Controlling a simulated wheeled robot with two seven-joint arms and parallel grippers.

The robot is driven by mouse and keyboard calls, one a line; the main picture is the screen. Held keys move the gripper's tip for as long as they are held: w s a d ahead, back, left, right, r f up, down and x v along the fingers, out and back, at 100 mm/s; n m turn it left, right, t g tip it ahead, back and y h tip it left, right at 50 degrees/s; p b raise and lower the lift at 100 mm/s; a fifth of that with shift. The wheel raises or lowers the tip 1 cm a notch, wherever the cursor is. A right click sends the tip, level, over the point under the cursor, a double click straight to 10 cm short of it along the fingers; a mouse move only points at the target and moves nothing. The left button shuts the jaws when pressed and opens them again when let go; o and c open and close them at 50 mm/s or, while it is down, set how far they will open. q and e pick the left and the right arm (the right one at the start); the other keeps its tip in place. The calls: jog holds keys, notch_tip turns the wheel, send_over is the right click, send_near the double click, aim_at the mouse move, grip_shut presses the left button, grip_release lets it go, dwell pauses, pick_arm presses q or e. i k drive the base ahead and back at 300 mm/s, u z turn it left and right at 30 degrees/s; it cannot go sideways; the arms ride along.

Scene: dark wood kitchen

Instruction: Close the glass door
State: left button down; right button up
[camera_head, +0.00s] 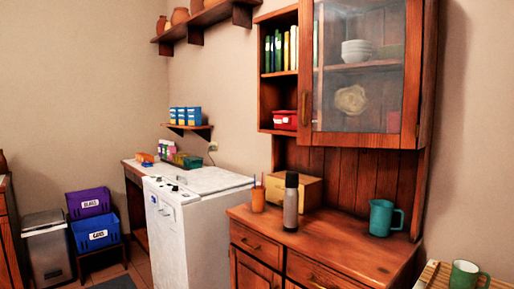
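The glass door (358,95) is a wood-framed pane on the upper wall cabinet (264,103), at the upper right of the head view. Its handle (305,108) is on its left side. The door appears to stand open, its left edge out from the cabinet. The shelves left of it are uncovered, with several books (280,50) and a red container (285,120). White bowls (356,50) and a round plate (350,99) show through the glass. The hinge is not clearly visible. Neither of my grippers is in view.
Below is a wooden counter (335,243) with a grey bottle (291,203), an orange cup (258,199), a box (313,190) and a teal pitcher (382,217). A green mug (464,275) is at lower right. A white appliance (190,225) stands left of the counter.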

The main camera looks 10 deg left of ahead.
aim_at(409, 128)
jog(key=u, duration=2.75)
jog(key=i, duration=0.1)
jog(key=z, duration=2.8)
jog(key=i, duration=1.05)
jog(key=z, duration=1.1)
